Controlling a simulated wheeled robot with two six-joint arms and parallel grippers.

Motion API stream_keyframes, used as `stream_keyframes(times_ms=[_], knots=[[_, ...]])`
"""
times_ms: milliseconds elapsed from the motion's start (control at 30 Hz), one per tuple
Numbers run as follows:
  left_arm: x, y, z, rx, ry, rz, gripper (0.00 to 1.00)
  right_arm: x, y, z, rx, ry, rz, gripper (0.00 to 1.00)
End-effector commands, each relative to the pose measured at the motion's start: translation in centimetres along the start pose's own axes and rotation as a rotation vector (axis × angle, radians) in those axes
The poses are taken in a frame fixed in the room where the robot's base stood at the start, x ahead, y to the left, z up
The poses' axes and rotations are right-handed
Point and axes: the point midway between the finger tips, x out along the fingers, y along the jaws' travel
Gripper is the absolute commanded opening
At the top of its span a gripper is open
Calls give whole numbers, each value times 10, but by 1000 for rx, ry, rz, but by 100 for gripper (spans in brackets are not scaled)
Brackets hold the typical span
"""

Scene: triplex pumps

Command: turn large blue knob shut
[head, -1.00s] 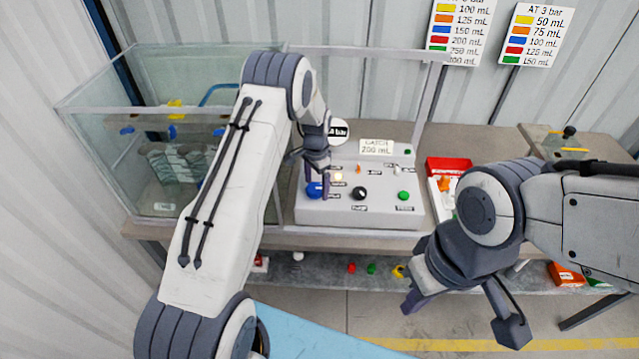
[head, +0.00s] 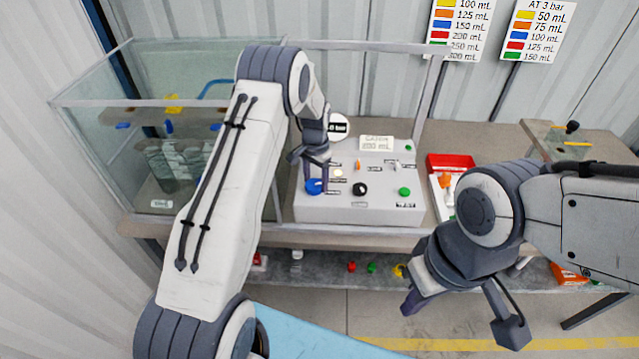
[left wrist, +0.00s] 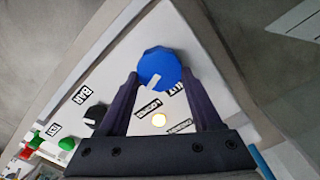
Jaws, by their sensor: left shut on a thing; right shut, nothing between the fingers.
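The large blue knob (head: 314,187) is at the left front of the white control panel (head: 340,213). In the left wrist view the blue knob (left wrist: 158,66) has a white pointer mark toward the lower left. My left gripper (head: 316,180) reaches down over it, its two fingers (left wrist: 160,80) shut on the knob's sides. My right gripper (head: 411,300) is shut and empty, in front of the bench at the right, away from the panel.
A black knob (head: 360,189) and a green button (head: 404,191) sit right of the blue knob. A lit lamp (left wrist: 159,120) is close to the fingers.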

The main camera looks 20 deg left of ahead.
Motion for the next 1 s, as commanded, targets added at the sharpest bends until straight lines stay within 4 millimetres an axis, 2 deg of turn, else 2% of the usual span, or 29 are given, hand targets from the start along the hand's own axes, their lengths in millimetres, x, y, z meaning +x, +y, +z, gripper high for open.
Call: stream_keyframes(times_ms=[33, 300, 1000], knots=[[2, -2, -1, -46, 4, -3, 10, 7, 0, 0, 1, 0, 0, 0], [1, -4, 0, -303, 4, -3, 10, 20, 2, 1, 3, 0, 0, 0], [0, -4, 1, -957, 2, -1, 10, 43, 3, 2, 2, 0, 0, 0]])
